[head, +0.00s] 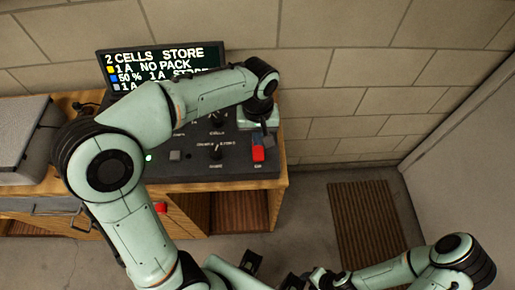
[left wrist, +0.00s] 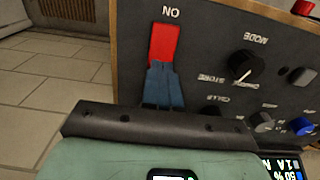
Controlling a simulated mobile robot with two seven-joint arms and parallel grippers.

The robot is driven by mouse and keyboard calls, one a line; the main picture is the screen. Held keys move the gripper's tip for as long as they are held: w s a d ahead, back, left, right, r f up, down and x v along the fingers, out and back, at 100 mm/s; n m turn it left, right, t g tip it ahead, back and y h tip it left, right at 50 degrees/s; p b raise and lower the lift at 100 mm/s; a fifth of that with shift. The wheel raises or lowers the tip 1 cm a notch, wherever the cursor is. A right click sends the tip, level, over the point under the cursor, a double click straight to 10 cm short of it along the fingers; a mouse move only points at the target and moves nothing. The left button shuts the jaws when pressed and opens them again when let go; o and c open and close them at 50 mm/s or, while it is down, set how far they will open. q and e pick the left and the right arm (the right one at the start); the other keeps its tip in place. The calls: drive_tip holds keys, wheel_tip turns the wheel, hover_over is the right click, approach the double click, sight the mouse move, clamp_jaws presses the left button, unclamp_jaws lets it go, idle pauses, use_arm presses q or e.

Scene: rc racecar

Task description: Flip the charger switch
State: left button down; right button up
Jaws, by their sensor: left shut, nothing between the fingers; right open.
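The charger's dark control panel (head: 200,168) stands on the wooden bench. Its red switch (head: 257,154) is at the right end, by a small label. In the left wrist view the red switch (left wrist: 164,42) is seen upside down beside the word ON. My left gripper (head: 262,141) is shut and empty, at the side of the switch away from the label. In the left wrist view its blue-grey fingertips (left wrist: 160,68) overlap the switch's edge; I cannot tell whether they touch. My right gripper (head: 271,272) is open and empty, low in the head view, away from the panel.
A display (head: 150,62) with text stands behind the panel, partly behind my left arm. A knob (left wrist: 243,64) marked MODE is near the switch. A grey case (head: 25,135) is on the left. A brown mat (head: 368,222) lies on open floor at the right.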

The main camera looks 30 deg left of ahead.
use_arm(q)
drive_tip(key=shift+f+b, duration=0.6)
drive_tip(key=shift+f, duration=0.35)
use_arm(e)
drive_tip(key=shift+s+f, duration=0.35)
drive_tip(key=shift+f, duration=0.35)
use_arm(q)
drive_tip(key=shift+r+p, duration=1.1)
drive_tip(key=shift+r, duration=0.45)
drive_tip(key=shift+r+p, duration=1.25)
drive_tip(key=shift+r, duration=0.8)
use_arm(e)
drive_tip(key=w+r, duration=0.3)
drive_tip(key=r, duration=0.2)
drive_tip(key=shift+w+r, duration=0.25)
drive_tip(key=shift+r, duration=0.1)
use_arm(q)
drive_tip(key=shift+f, duration=0.1)
use_arm(e)
drive_tip(key=shift+s, duration=0.1)
